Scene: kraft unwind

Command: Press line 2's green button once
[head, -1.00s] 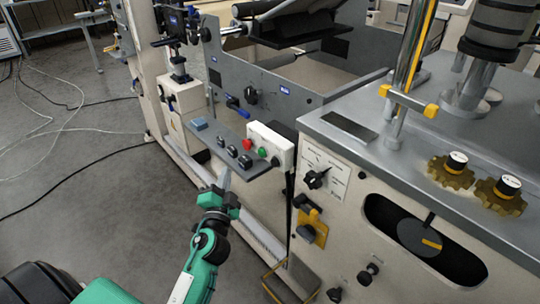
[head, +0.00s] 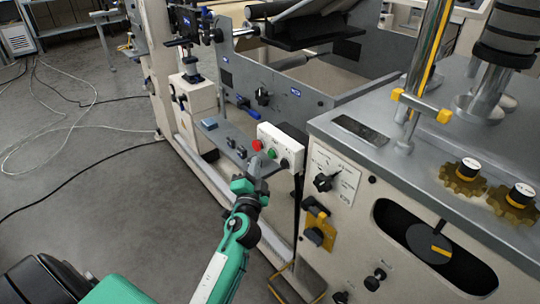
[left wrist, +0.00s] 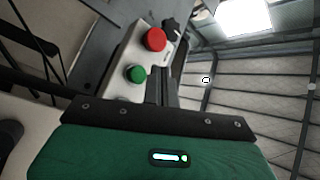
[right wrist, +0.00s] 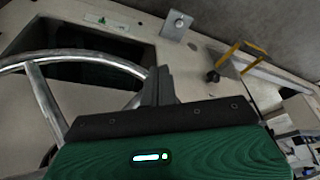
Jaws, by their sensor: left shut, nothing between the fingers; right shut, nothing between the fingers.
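A white control box (head: 281,143) carries a red button (head: 257,144), a green button (head: 272,153) and a black knob (head: 285,163). I cannot read a line number on the box. My left gripper (head: 257,162) is shut and empty, just in front of and below the green button. Its fingers (left wrist: 163,85) show beside the button; I see no contact. My right gripper (right wrist: 158,84) is shut and empty, seen only in the right wrist view.
A grey shelf (head: 228,138) with dark knobs lies left of the box. A machine cabinet (head: 345,235) with a dial and a yellow-backed switch (head: 318,228) stands to the right. A metal handwheel (right wrist: 36,85) is near my right gripper. Cables lie on the open floor at left.

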